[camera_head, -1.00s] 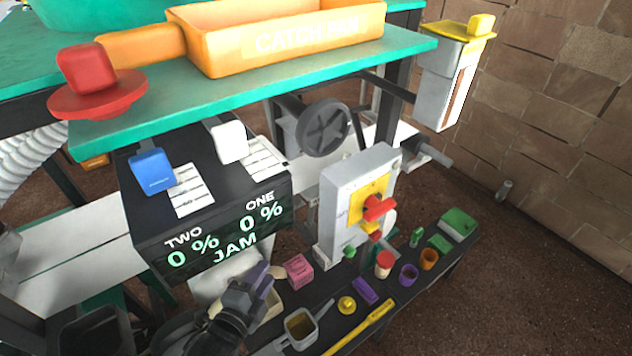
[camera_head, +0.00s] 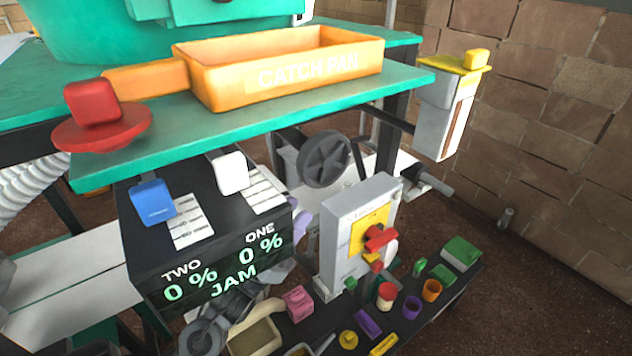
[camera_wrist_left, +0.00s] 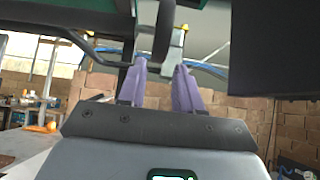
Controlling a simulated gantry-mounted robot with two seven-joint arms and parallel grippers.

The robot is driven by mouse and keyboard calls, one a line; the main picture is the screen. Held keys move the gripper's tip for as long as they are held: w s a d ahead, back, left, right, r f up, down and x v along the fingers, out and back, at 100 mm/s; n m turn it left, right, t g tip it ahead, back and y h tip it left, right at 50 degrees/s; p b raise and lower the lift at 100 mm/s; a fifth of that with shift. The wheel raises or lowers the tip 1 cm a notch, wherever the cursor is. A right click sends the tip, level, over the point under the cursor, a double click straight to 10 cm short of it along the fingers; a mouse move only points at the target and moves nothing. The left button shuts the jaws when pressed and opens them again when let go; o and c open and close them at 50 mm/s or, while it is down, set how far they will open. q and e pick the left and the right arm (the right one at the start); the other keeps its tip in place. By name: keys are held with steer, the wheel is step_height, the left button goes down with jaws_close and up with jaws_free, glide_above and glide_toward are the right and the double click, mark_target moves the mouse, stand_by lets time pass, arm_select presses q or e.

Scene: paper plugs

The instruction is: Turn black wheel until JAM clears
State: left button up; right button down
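The black wheel (camera_head: 325,158), with spokes, stands upright behind the grey lever box, below the green shelf. Its dark rim shows nearly edge-on at the top of the left wrist view (camera_wrist_left: 164,32). The black display box (camera_head: 215,245) reads TWO 0 %, ONE 0 % and JAM in green. My left gripper (camera_head: 299,222) is below the wheel, partly hidden by the display box's right edge. In the left wrist view its two purple fingers (camera_wrist_left: 163,80) are apart with nothing held, and the rim appears above the gap. I cannot tell any contact. My right gripper is not in view.
The grey lever box (camera_head: 350,235) with a red handle stands right of my left gripper. The green shelf (camera_head: 270,115) with the orange catch pan (camera_head: 280,68) overhangs. A pink block (camera_head: 298,304) and several small coloured parts lie on the dark bench below.

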mark_target(316, 183)
arm_select(q)
steer(key=x, duration=0.7)
steer(key=shift+w+r, duration=0.15)
